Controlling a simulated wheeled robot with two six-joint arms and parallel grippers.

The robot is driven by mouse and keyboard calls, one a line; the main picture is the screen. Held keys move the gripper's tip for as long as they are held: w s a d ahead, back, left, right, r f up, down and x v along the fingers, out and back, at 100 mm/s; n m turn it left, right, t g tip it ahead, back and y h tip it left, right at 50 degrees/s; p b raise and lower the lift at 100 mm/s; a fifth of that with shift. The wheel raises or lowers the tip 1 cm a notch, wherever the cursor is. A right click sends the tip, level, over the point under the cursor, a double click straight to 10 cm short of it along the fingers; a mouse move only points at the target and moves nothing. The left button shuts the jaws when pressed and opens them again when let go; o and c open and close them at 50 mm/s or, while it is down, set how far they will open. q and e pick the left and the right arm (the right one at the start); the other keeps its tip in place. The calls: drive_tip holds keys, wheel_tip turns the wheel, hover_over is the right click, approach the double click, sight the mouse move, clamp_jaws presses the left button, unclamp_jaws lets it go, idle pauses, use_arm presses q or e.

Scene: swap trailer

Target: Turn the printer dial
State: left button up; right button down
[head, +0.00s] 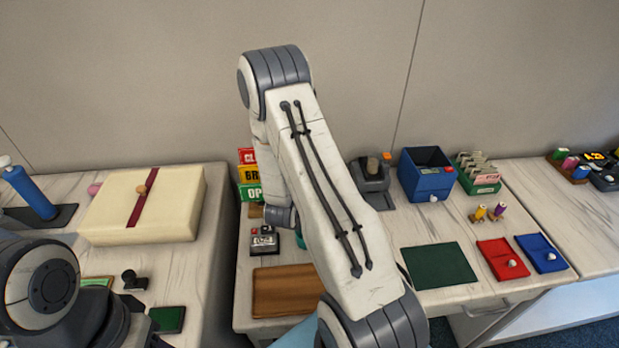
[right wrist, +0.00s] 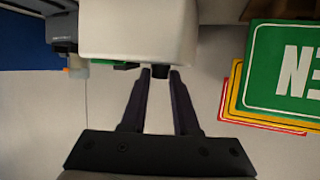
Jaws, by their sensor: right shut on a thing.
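In the right wrist view, which looks upside down, a pale box-like body (right wrist: 137,28) hangs at the top and looks like the printer. A small dark knob (right wrist: 160,72), likely its dial, sits at its edge. My right gripper (right wrist: 160,74) is shut on this knob, a fingertip on either side. In the head view my right arm hides the printer, the dial and the right gripper. My left gripper (head: 140,330) is low at the left, beside a dark green pad; its fingers are not clear.
Red, yellow and green signs (right wrist: 300,75) stand close beside the printer. A grey device (head: 372,172) and a blue box (head: 425,180) stand on its other side. A stamp-like device (head: 264,241) and a brown board (head: 285,292) lie in front. A cream box (head: 170,205) is on the left table.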

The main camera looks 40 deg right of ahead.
drive_tip(key=c, duration=0.7)
unclamp_jaws()
drive_tip(key=shift+d, duration=0.15)
drive_tip(key=shift+o, duration=0.2)
drive_tip(key=shift+s, duration=0.1)
drive_tip(key=shift+s+a+r, duration=0.15)
drive_tip(key=shift+a+r, duration=0.05)
drive_tip(key=shift+a, duration=0.25)
drive_tip(key=p+v, duration=0.1)
drive_tip(key=v, duration=0.8)
drive_tip(key=shift+s+a, duration=0.2)
drive_tip(key=shift+s, duration=0.05)
